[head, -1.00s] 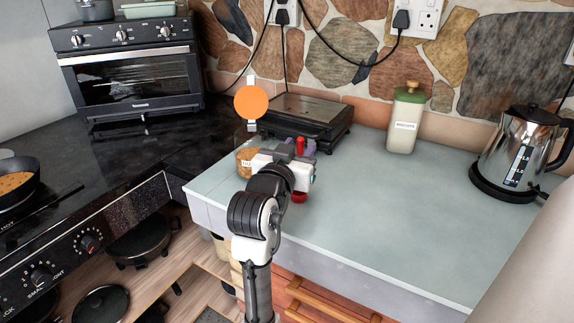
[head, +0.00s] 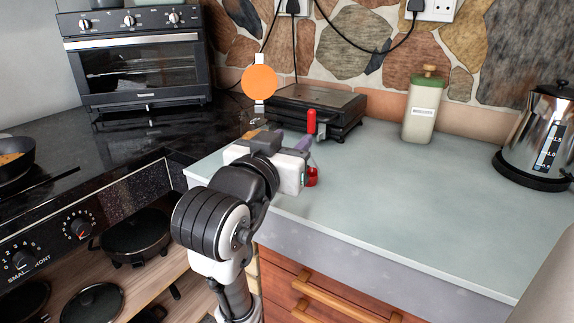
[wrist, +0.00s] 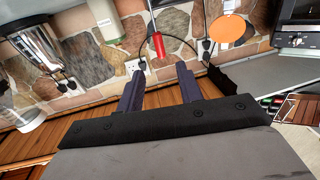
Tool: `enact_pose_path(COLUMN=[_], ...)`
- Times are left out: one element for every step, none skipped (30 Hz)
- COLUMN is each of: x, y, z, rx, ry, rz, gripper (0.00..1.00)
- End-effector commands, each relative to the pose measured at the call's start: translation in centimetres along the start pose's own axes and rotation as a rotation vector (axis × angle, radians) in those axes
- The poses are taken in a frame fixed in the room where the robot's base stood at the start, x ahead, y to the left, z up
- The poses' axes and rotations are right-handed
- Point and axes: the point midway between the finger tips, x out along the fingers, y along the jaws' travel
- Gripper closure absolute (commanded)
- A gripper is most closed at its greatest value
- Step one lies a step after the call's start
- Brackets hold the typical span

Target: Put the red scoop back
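The red scoop (head: 311,122) stands upright just past my gripper (head: 291,142) in the head view. Its red handle points up and its red bowl end is low by the counter. The wrist view, upside down, shows the handle (wrist: 158,45) and a thin metal shaft. My gripper's two dark purple fingers (wrist: 159,71) are apart, with nothing between them. The handle's end lies beyond the fingertips, roughly in line with the gap. I cannot tell from the head view whether the scoop rests on the counter. A brown jar (head: 250,134) is mostly hidden behind my gripper.
The pale counter (head: 400,215) is clear at the right. A black flat-topped appliance (head: 340,112) stands behind the scoop. A green-capped bottle (head: 422,112) and a kettle (head: 540,135) stand further right. An orange disc (head: 259,82) shows above the counter. An oven (head: 140,65) is at the back left.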

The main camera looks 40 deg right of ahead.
Motion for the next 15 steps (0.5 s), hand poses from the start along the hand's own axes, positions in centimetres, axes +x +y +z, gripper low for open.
enact_pose_path(x=[-0.22, -0.32, -0.44, -0.51, -0.57, -0.64, -0.68, -0.71, -0.74, -0.75, -0.76, -0.76, -0.76, -0.75, -0.75], y=[0.01, 0.02, 0.03, 0.04, 0.05, 0.05, 0.06, 0.06, 0.07, 0.07, 0.07, 0.07, 0.07, 0.07, 0.06], z=[0.37, 0.34, 0.29, 0.27, 0.24, 0.18, 0.14, 0.1, 0.07, 0.05, 0.04, 0.02, 0.0, 0.0, 0.0], rx=[0.001, 0.001, 0.002, 0.002, 0.002, 0.002, 0.002, 0.001, 0.001, 0.001, 0.001, 0.0, 0.0, 0.0, 0.0], ry=[0.003, 0.003, 0.002, 0.001, 0.001, 0.001, 0.001, 0.001, 0.0, 0.0, -0.001, -0.001, -0.001, -0.001, -0.001], rz=[-0.001, -0.002, -0.003, -0.003, -0.003, -0.004, -0.004, -0.004, -0.004, -0.004, -0.004, -0.004, -0.004, -0.004, -0.004], gripper=[0.64, 0.64, 0.64, 0.64, 0.64, 0.64, 0.64, 0.64, 0.64, 0.64, 0.64, 0.64, 0.64, 0.64, 0.64])
